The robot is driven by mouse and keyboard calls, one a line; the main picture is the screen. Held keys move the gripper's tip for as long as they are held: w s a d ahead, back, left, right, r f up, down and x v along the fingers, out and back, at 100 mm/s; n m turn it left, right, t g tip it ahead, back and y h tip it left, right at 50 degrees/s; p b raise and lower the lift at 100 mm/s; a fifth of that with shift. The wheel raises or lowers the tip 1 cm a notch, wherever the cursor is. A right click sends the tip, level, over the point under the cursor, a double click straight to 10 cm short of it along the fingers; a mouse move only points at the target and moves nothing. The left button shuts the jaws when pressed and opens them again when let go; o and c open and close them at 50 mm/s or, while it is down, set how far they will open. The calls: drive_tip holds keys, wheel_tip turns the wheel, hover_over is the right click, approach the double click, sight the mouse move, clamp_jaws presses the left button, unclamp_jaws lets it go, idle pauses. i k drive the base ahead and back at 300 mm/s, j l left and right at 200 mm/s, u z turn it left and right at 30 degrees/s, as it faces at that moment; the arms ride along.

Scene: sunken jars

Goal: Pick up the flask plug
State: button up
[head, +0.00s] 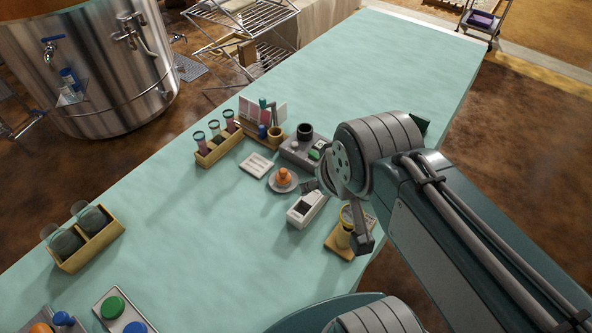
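An orange, knob-like piece (284,175) sits on a small round grey dish (273,184) near the middle of the table; it may be the flask plug, but I cannot tell for sure. My arm reaches in from the lower right, and its wrist is just to the right of the dish in the picture. I see no object held.
Wooden racks with glass jars stand at the table's left (75,258) and upper middle (208,157). The far table (410,50) is clear.

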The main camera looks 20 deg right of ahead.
sight(283, 176)
drive_tip(key=l+u, duration=0.4)
drive_tip(key=l, duration=0.25)
drive_tip(key=i+l+u, duration=0.15)
drive_tip(key=l+u, duration=0.6)
drive_tip(key=l, duration=0.15)
drive_tip(key=i, duration=0.05)
